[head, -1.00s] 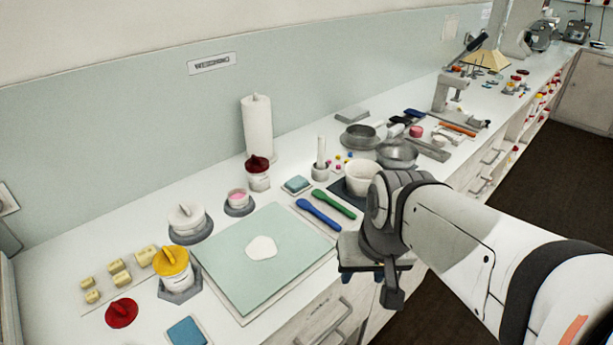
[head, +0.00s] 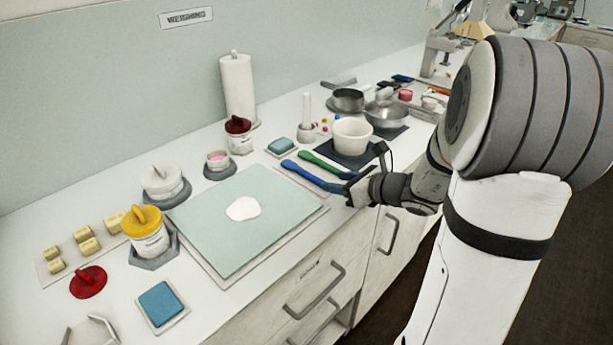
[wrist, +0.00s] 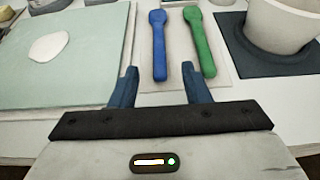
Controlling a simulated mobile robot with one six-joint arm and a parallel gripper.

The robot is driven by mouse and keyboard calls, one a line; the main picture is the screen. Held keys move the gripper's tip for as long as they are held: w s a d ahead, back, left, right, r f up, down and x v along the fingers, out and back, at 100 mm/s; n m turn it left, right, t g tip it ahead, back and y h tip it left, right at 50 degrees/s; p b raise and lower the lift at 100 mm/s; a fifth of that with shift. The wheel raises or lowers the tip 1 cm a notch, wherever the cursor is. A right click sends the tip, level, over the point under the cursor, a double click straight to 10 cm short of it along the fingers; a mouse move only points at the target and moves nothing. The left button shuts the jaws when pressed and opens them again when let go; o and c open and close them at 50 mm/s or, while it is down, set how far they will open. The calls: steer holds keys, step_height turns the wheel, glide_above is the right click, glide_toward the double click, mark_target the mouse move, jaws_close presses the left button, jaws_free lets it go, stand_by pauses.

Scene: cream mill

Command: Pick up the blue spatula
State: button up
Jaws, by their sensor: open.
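The blue spatula (head: 312,175) lies flat on the counter, on a pale rest, just right of the green board. A green spatula (head: 326,163) lies beside it, to its right. In the wrist view the blue spatula (wrist: 158,46) lies ahead of my open gripper (wrist: 160,72), roughly in line with the gap between the blue fingers. The green spatula (wrist: 197,42) lies ahead of the right finger. My gripper (head: 345,185) is empty, at the front edge of the counter near the spatulas' near ends. Whether it touches either one cannot be told.
A green board (head: 205,245) with a white patch lies left of the spatulas. A white bowl (head: 352,136) on a dark mat stands behind right, close to the green spatula. A blue sponge (head: 281,146) lies behind. Drawer handles (head: 318,290) stick out below the counter edge.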

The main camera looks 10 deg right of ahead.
mark_target(313, 176)
steer(key=x, duration=0.7)
steer(key=shift+w+a+r, duration=0.2)
steer(key=shift+a+r, duration=0.05)
jaws_close()
